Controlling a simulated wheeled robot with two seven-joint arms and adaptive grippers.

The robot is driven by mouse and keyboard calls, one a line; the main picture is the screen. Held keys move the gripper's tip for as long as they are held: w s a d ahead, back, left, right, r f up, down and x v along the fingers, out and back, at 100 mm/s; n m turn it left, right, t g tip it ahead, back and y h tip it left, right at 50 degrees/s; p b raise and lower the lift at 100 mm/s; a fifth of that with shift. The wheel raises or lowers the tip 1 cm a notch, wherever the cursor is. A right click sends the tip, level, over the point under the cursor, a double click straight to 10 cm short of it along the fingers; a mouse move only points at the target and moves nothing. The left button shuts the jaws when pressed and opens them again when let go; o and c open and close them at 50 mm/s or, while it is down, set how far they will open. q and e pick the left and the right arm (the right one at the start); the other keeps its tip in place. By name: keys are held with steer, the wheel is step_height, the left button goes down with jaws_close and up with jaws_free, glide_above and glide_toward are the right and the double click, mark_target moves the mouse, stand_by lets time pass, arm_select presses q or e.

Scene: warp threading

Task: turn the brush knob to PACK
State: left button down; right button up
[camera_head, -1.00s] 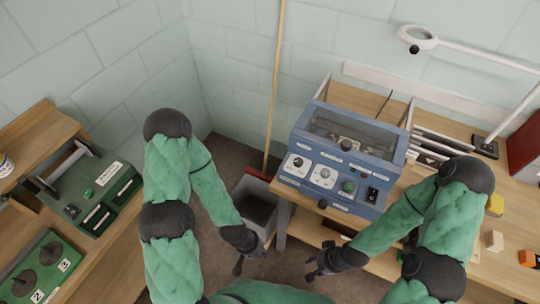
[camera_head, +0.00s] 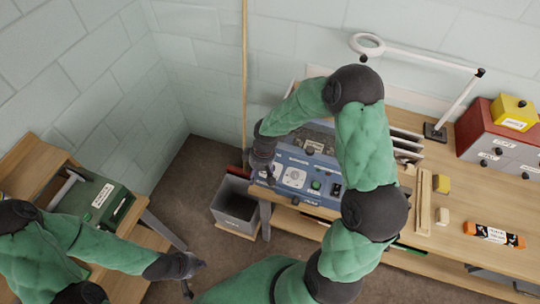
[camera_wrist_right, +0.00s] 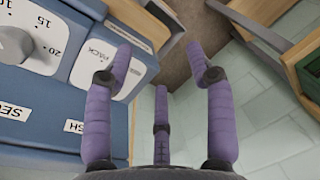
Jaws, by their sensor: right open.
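The blue machine (camera_head: 300,194) stands on the wooden bench at centre. In the right wrist view its white panel (camera_wrist_right: 90,40) bears a PACK label, beside a numbered grey dial (camera_wrist_right: 12,45). The brush knob cannot be made out; a finger covers part of that panel. My right gripper (camera_head: 262,168) is at the machine's left end. In the right wrist view (camera_wrist_right: 160,68) its purple fingers are spread and empty, one in front of the panel close to the PACK label. My left gripper (camera_head: 190,277) is low at the left, open and empty, away from the machine.
A grey bin (camera_head: 236,208) and a broom handle (camera_head: 245,80) stand left of the machine. A white lamp arm (camera_head: 420,55), a red box (camera_head: 485,130) and small blocks are on the bench's right. A green device (camera_head: 100,196) sits on the left bench.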

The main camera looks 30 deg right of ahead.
steer(key=w+d+r+n+h+p, duration=0.1)
steer(key=w+d+r+h+p, duration=0.1)
steer(key=d+r, duration=0.55)
steer(key=f, duration=0.6)
steer(key=a+f, duration=0.1)
steer(key=f, duration=0.2)
steer(key=shift+a+f, duration=0.1)
steer(key=shift+f, duration=0.05)
jaws_close()
